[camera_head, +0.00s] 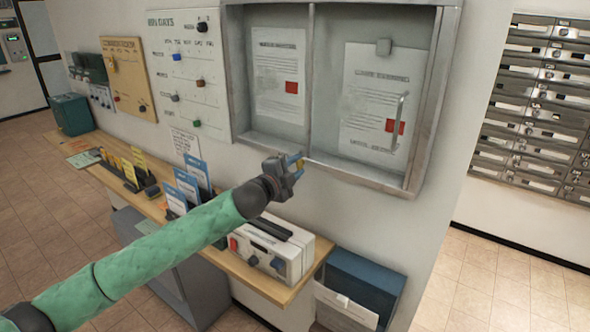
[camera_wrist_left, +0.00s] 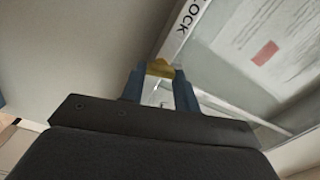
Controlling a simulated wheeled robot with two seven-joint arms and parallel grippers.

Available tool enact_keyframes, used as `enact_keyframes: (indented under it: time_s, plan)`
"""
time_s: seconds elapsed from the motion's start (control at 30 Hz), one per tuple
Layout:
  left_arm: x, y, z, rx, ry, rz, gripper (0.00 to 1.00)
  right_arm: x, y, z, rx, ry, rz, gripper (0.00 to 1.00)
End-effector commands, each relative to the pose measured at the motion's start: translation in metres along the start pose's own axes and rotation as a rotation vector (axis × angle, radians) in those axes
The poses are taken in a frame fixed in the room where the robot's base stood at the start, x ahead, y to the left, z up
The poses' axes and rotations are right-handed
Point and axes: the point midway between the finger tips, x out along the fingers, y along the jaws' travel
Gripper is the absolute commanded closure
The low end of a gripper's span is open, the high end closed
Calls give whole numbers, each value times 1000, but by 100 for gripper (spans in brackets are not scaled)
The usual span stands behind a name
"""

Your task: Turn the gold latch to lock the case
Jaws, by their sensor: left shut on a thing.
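The case (camera_head: 308,90) is a grey-framed, wall-mounted notice case with glass doors and papers inside. My left gripper (camera_head: 297,162) is at the middle of its lower frame edge. In the left wrist view the gold latch (camera_wrist_left: 160,68) sits between the blue fingertips of my left gripper (camera_wrist_left: 160,85), which is shut on it. Only the gold top of the latch shows; the fingers hide the rest in the head view. Letters ending in "OCK" show on the frame beside the latch in the left wrist view. My right gripper is not in view.
A wooden shelf (camera_head: 255,277) runs along the wall below, with brochure holders and a white box (camera_head: 270,250) under my left arm. A blue bin (camera_head: 365,280) stands below the case. Metal mailboxes (camera_head: 540,110) line the wall at right.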

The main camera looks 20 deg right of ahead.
Motion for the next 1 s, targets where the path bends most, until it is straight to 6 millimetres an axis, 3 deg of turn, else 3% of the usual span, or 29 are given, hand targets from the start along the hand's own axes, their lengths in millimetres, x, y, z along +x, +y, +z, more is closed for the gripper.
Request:
enact_keyframes:
  time_s: [0.4, 1.0]
  plan:
    - [0, 2, 0, 224, 0, 2, 92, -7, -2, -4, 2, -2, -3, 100]
    - [0, 3, 0, 269, 0, 2, 92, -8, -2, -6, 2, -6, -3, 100]
